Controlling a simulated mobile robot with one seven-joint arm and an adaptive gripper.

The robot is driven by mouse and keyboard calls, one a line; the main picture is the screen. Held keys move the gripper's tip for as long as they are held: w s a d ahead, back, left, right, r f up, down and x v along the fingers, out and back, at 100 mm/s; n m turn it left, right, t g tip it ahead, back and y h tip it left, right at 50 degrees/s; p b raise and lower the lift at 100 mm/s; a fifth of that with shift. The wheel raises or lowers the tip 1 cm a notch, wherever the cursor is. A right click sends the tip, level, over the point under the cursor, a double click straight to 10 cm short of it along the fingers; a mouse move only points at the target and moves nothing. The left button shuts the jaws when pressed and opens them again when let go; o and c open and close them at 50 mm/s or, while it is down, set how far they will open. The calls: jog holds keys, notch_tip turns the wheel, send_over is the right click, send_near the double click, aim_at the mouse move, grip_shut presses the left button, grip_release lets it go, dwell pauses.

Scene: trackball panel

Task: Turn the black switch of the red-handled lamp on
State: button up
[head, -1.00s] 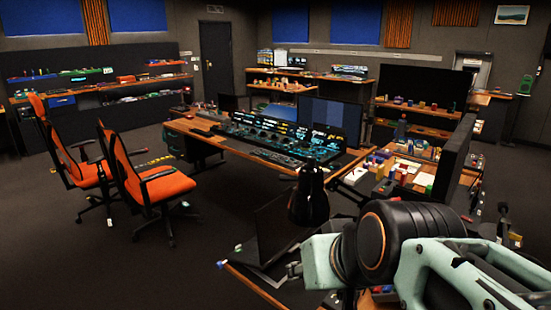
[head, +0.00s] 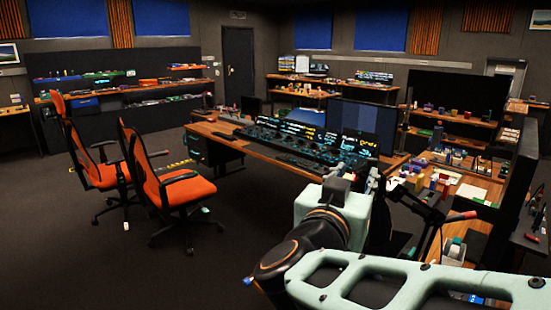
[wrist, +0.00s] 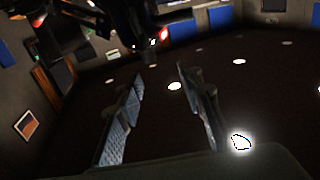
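My gripper (wrist: 160,76) is open and empty in the wrist view, its two fingers apart and pointing up toward the ceiling side of the picture. Beyond the fingertips, dark jointed parts (wrist: 130,22) with a small red piece (wrist: 163,34) show at the top; they may belong to the lamp. In the head view a thin black bar with a red end (head: 461,217) stands to the right of my wrist, probably the lamp's red handle. My forearm hides much of that area. I cannot make out the black switch or the fingertips in the head view.
The control desk (head: 222,128) with its lit panel is behind my wrist. Small coloured objects crowd the bench (head: 472,180) at right, beside a dark monitor (head: 518,190). Orange chairs (head: 180,190) stand left. The floor at front left is clear.

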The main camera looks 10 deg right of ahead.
aim_at(371, 162)
jog(key=shift+g+h, duration=0.3)
jog(key=shift+h, duration=0.1)
jog(key=x, duration=0.7)
jog(key=d+x, duration=0.1)
jog(key=x, duration=0.2)
jog(key=shift+d+f, duration=0.2)
grip_shut()
